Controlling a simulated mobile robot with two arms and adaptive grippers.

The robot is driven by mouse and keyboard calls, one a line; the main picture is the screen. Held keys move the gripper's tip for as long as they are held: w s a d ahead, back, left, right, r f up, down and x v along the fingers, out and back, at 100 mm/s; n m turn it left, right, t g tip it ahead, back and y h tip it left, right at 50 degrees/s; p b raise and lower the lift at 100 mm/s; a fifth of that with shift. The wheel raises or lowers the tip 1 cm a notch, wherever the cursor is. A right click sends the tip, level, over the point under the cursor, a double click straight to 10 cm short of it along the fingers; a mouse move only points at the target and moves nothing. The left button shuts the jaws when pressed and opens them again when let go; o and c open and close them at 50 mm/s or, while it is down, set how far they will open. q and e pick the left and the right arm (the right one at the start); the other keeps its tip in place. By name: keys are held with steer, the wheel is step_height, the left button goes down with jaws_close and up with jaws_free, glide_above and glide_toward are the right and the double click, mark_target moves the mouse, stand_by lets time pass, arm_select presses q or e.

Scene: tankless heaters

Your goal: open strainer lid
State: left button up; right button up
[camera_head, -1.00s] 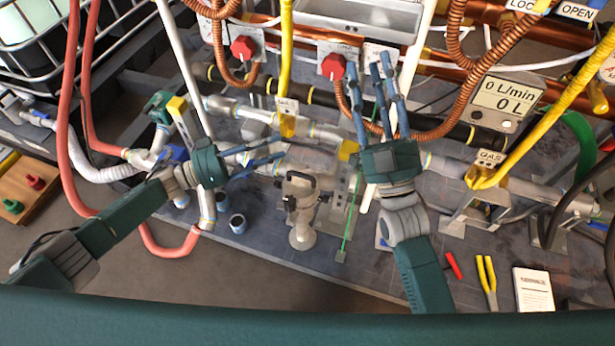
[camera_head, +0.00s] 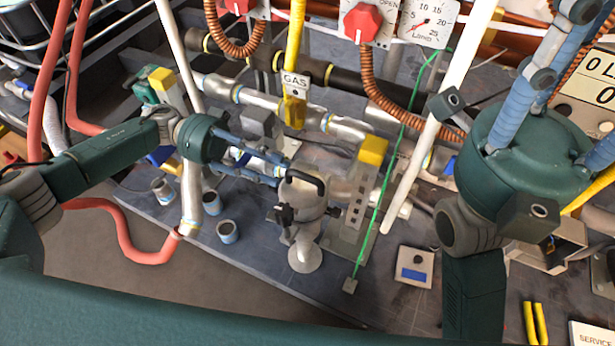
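The strainer (camera_head: 304,228) is a pale grey metal body on a round foot, at the middle of the head view, with dark clamp parts at its sides. Its round lid (camera_head: 298,191) sits on top with a black arched handle (camera_head: 306,177); it looks closed. My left gripper (camera_head: 282,171) comes in from the left, its blue fingers apart and pointing right. The fingertips are close to the lid's left edge; I cannot tell whether they touch. My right gripper (camera_head: 575,75) is large at the right, fingers spread and pointing up, partly cut off by the frame, well away from the strainer.
A perforated bracket with a yellow block (camera_head: 373,150) and a green cord (camera_head: 390,195) stand just right of the strainer. A white pipe (camera_head: 440,115) slants between it and my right gripper. Metal pipes (camera_head: 255,98) run behind. Blue-grey cups (camera_head: 227,231) stand at left.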

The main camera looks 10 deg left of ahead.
mark_target(296, 175)
arm_select(q)
steer(key=b+x, duration=0.2)
steer(key=x, duration=0.5)
steer(key=shift+s+d, duration=0.1)
steer(key=shift+d, duration=0.3)
jaws_close()
